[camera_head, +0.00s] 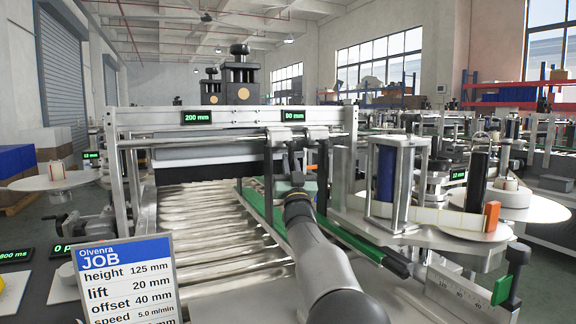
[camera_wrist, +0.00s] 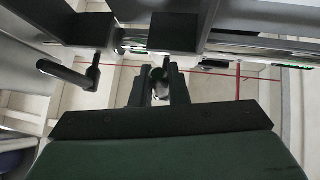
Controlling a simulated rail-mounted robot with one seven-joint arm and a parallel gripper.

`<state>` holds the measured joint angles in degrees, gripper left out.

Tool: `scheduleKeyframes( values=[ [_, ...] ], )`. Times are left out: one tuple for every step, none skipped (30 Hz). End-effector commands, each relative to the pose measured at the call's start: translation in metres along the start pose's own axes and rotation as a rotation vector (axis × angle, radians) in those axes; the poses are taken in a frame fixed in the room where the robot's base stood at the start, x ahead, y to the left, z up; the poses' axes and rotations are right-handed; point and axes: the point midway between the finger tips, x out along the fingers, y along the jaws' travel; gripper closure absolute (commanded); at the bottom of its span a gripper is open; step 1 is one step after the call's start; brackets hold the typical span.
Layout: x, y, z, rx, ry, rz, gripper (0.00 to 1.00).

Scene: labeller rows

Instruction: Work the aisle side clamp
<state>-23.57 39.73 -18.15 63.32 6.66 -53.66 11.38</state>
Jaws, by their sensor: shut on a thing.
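A metal cross bar with clamp blocks runs over the conveyor in the head view. One clamp block (camera_head: 279,136) sits just above my gripper (camera_head: 296,158), and another clamp block (camera_head: 315,132) sits to its right. In the wrist view, my gripper (camera_wrist: 160,88) has its two dark fingers close around a small grey handle (camera_wrist: 159,74) under a dark clamp block (camera_wrist: 176,32). The fingers hide most of that handle. A second dark lever (camera_wrist: 68,74) hangs free to the left in the wrist view. Which clamp is aisle side I cannot tell.
The frame carries displays reading 200 mm (camera_head: 197,117) and 90 mm (camera_head: 293,116). A green guide rail (camera_head: 262,211) runs along the roller conveyor (camera_head: 205,225). A labeller with a blue roll (camera_head: 386,174) stands close at right. A job card (camera_head: 122,280) is at front left.

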Motion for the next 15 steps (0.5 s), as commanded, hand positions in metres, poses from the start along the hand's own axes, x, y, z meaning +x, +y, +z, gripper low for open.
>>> scheduleKeyframes(
  values=[
    [-0.0005,0.0010,0.0013,-0.002,-0.003,0.001,1.00],
    [-0.0005,0.0010,0.0012,-0.002,-0.003,0.001,0.80],
    [-0.0005,0.0010,0.0012,-0.002,-0.003,0.002,0.69],
    [-0.0005,0.0010,0.0011,-0.001,-0.003,0.002,0.64],
    [-0.0004,0.0009,0.0010,-0.001,-0.002,0.002,0.64],
    [-0.0004,0.0009,0.0008,-0.001,-0.002,0.001,0.64],
    [-0.0003,0.0008,0.0007,-0.001,-0.002,0.001,0.64],
    [-0.0003,0.0007,0.0006,-0.001,-0.002,0.001,0.64],
    [-0.0002,0.0006,0.0005,0.000,-0.001,0.001,0.64],
    [-0.0002,0.0006,0.0004,0.000,-0.001,0.001,0.64],
    [-0.0002,0.0005,0.0003,0.000,-0.001,0.001,0.64],
    [-0.0005,0.0005,0.0003,0.000,-0.001,0.001,0.64],
    [-0.0012,0.0005,0.0003,0.000,-0.001,0.001,0.64],
    [-0.0023,0.0006,0.0004,0.000,-0.001,0.002,0.64],
    [-0.0046,0.0008,0.0005,0.000,-0.001,0.002,0.64]
  ],
)
